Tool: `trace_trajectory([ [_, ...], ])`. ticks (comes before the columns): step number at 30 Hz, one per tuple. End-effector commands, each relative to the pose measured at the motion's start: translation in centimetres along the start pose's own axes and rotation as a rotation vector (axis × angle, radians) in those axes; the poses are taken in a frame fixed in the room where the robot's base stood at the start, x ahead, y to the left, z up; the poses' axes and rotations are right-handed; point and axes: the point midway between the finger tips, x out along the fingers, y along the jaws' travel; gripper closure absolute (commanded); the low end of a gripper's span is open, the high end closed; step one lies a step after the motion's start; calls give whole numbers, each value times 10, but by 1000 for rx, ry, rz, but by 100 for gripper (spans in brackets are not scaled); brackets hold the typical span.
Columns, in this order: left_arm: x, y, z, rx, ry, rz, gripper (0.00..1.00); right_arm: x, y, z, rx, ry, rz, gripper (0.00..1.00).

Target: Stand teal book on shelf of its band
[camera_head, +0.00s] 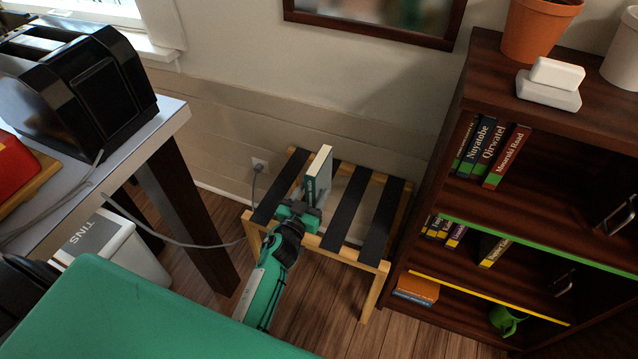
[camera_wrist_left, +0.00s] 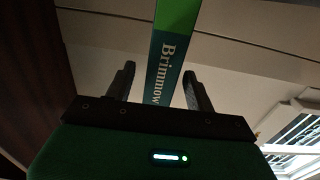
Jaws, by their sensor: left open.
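The teal book (camera_head: 318,178) stands upright on the slatted wooden rack. Its spine, lettered "Brimmow", has a bright green band (camera_wrist_left: 177,16) and shows in the left wrist view (camera_wrist_left: 166,70). My left gripper (camera_head: 298,212) is open at the near side of the book. In the wrist view its fingers (camera_wrist_left: 158,82) lie to either side of the spine; whether either touches cannot be told. The dark bookcase (camera_head: 455,120) on the right has a green strip (camera_head: 540,245) on one shelf edge and a yellow strip (camera_head: 490,299) on a lower one. My right gripper is not in view.
Several books (camera_head: 490,150) stand at the left of the green-edged shelf, with free room to their right. More books (camera_head: 445,232) stand on the yellow-edged shelf. A table (camera_head: 160,130) with a black appliance (camera_head: 80,90) stands left. A cable (camera_head: 190,245) runs to the wall.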

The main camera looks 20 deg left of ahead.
Motion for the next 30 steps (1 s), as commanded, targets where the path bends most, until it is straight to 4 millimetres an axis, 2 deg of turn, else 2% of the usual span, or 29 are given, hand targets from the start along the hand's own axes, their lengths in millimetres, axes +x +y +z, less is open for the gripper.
trace_trajectory([
  [3, 20, 0, -7, 1, 4, 1, 45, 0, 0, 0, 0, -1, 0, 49],
  [7, 33, 0, -5, 0, 2, 1, 45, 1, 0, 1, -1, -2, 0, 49],
  [12, 38, 0, -4, 0, 0, 0, 45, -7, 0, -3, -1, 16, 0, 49],
  [17, 38, 0, -5, 0, 0, 0, 45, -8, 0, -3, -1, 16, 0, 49],
  [25, 38, 0, -5, 0, 1, 0, 98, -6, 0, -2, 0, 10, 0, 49],
  [30, 38, 0, -6, 0, 2, 1, 100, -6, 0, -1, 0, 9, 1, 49],
])
